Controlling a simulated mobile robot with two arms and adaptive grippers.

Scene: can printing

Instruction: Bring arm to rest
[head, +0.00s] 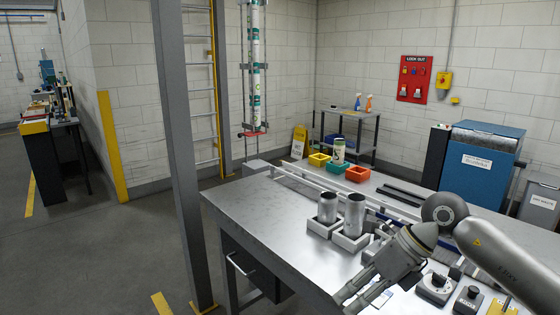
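My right arm (510,258) comes in from the right edge and reaches left over the metal worktable (255,205). My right gripper (345,302) points down and left above the table's front part. Its two fingers look apart, with nothing visible between them. My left arm and gripper are not in view.
Two metal cans (327,208) (354,215) stand upright in square holders just beyond the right gripper. Control knobs (436,286) (468,299) sit below my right arm. Yellow, green and red bins (358,174) are farther back. The table's left part is clear. A grey post (182,160) stands left.

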